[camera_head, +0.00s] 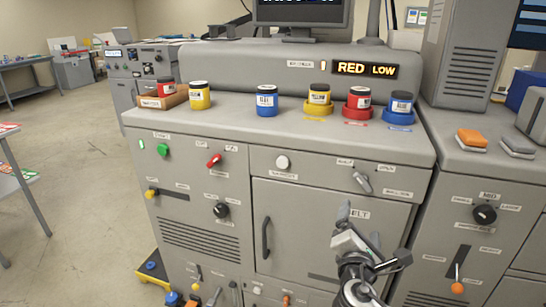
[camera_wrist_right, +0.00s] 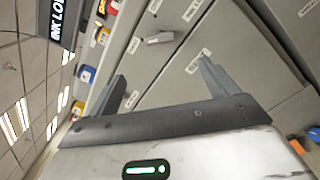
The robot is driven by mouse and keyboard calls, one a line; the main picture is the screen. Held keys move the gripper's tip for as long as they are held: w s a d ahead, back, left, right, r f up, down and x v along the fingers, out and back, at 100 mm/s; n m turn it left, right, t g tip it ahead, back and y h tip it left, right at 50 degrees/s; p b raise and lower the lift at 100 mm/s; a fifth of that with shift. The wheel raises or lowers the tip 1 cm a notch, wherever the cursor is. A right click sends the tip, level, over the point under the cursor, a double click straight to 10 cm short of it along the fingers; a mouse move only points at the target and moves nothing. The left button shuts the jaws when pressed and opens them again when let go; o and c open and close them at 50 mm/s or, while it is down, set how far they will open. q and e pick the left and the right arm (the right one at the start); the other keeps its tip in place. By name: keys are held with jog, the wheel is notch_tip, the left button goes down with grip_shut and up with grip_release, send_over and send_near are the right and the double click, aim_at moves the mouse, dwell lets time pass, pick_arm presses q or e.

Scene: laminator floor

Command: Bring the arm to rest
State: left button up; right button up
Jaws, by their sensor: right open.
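My right gripper (camera_head: 360,226) is in front of the cabinet door (camera_head: 300,215) of the grey machine, near the door's right side. In the right wrist view its two fingers (camera_wrist_right: 158,85) are spread apart with nothing between them. The fingers point toward the cabinet front. The view does not clearly show whether they touch it. My left gripper does not show in the head view.
Blue (camera_head: 267,100), yellow (camera_head: 200,96) and red (camera_head: 359,104) jars stand along the machine's top, some on coloured rings. A small bin (camera_head: 163,97) sits at left. The display (camera_head: 365,69) reads RED LOW. Open floor (camera_head: 80,200) lies left.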

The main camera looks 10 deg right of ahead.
jog(key=s+a+f+m+g+y, duration=0.2)
jog(key=s+a+f+m+y, duration=0.25)
jog(key=f, duration=0.35)
jog(key=s+a+f+m+g+y, duration=0.25)
jog(key=s+a+f, duration=0.3)
jog(key=f, duration=0.35)
jog(key=s+a+f+m+y, duration=0.1)
jog(key=s+a+m+y, duration=0.1)
jog(key=s+m, duration=0.3)
jog(key=s+a+f+m+y, duration=0.2)
jog(key=s+a+m, duration=0.1)
jog(key=s+m, duration=0.3)
jog(key=shift+a+f+m+g+y, duration=0.15)
jog(key=shift+f+m+g+y, duration=0.15)
jog(key=shift+g+y, duration=0.15)
